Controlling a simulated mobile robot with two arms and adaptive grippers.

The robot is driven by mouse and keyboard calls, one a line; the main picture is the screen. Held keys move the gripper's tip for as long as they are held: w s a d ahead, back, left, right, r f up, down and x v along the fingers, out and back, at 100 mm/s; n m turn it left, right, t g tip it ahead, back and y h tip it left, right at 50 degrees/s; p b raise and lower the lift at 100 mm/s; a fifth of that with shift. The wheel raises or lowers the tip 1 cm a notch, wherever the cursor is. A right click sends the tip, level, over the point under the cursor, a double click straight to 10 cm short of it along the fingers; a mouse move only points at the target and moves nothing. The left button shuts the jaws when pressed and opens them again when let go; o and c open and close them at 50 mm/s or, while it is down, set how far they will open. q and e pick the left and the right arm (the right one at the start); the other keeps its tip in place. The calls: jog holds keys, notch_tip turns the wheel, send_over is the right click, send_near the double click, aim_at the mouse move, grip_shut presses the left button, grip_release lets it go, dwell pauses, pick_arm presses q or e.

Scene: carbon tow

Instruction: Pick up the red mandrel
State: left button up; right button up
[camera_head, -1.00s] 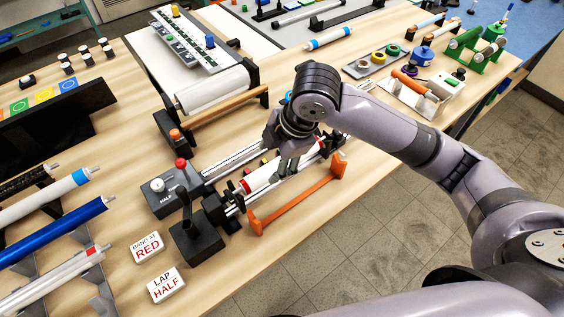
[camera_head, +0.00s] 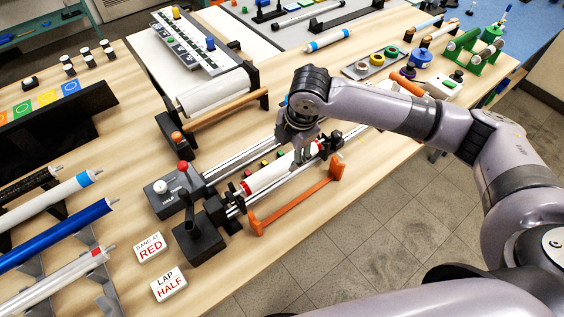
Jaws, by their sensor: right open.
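A white roller with red ends (camera_head: 268,174) lies lengthwise in the winding machine (camera_head: 176,193) at the middle of the table. A pale tube with a red band near its end (camera_head: 60,278) rests on grey supports at the lower left. My right gripper (camera_head: 303,156) is open over the far end of the white roller, fingers pointing down. Its fingers partly hide that end; I cannot tell whether they touch the roller. My left gripper is not in view.
An orange bar (camera_head: 295,203) runs along the machine's front side. Two signs (camera_head: 150,247) lie near the front. A blue tube (camera_head: 55,235) and other tubes rest at the left. A white roll (camera_head: 213,93) stands behind the machine. Wood is bare at the front right.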

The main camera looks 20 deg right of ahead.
aim_at(283, 163)
jog(key=shift+w+a+f, duration=0.1)
jog(key=shift+w+f, duration=0.05)
jog(key=shift+f, duration=0.55)
jog(key=x, duration=0.1)
jog(key=p+x, duration=0.1)
jog(key=x, duration=0.1)
jog(key=p+x, duration=0.1)
jog(key=x, duration=0.1)
jog(key=shift+s+a, duration=0.3)
jog(key=shift+w+f, duration=0.1)
jog(key=shift+f, duration=0.1)
jog(key=shift+c, duration=0.4)
grip_shut()
